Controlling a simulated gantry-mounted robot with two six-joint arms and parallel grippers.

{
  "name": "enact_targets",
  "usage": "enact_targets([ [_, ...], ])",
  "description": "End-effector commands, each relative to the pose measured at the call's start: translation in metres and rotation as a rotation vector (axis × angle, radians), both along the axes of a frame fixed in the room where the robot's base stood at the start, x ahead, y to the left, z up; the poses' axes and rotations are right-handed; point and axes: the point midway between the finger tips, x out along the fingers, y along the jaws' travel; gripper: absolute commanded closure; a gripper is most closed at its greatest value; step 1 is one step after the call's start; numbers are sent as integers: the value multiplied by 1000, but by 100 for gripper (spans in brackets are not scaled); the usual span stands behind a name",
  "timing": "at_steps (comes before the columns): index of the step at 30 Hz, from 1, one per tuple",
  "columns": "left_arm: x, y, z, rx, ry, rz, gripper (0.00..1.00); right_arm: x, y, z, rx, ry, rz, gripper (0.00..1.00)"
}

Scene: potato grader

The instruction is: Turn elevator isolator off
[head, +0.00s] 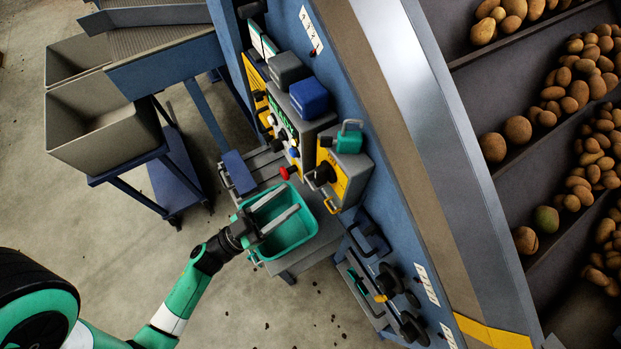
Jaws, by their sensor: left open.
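A yellow-faced box (348,183) with a black rotary knob (325,173) is mounted on the blue machine side, right of centre. A second yellow panel (256,80) with black controls sits further up and left. I cannot read which one is the elevator isolator. The knob's exact setting is too small to tell. My left gripper (292,198) is open and empty, its two grey fingers apart over a teal tray, below and left of the box and apart from the knob in the picture. My right gripper is not in view.
The teal tray (308,228) stands under my left gripper. A teal padlock-like piece (349,142) sits on the yellow box. Grey crates (95,150) stand left; potatoes (518,130) lie right.

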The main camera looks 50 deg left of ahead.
Motion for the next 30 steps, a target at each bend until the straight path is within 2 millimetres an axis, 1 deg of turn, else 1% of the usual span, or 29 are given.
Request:
enact_targets([
  [1, 11, -4, 5, 3, -5, -9, 48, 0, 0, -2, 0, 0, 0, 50],
  [3, 26, -5, 11, 2, -6, -9, 48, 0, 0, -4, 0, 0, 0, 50],
  [6, 45, -7, 19, 1, -5, -7, 48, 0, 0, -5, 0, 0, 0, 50],
  [9, 59, -7, 25, 1, -3, -4, 48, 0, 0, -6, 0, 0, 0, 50],
  [13, 68, -8, 29, -1, -2, -1, 48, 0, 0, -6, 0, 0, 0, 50],
  [21, 70, -8, 29, -1, -1, 0, 48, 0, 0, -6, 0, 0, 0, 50],
  [23, 70, -7, 29, -1, -1, 0, 58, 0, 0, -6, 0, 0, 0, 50],
  [27, 70, -7, 29, -1, -1, 0, 84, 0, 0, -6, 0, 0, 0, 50],
  [30, 70, -7, 29, 0, -1, 0, 100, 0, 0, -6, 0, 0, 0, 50],
])
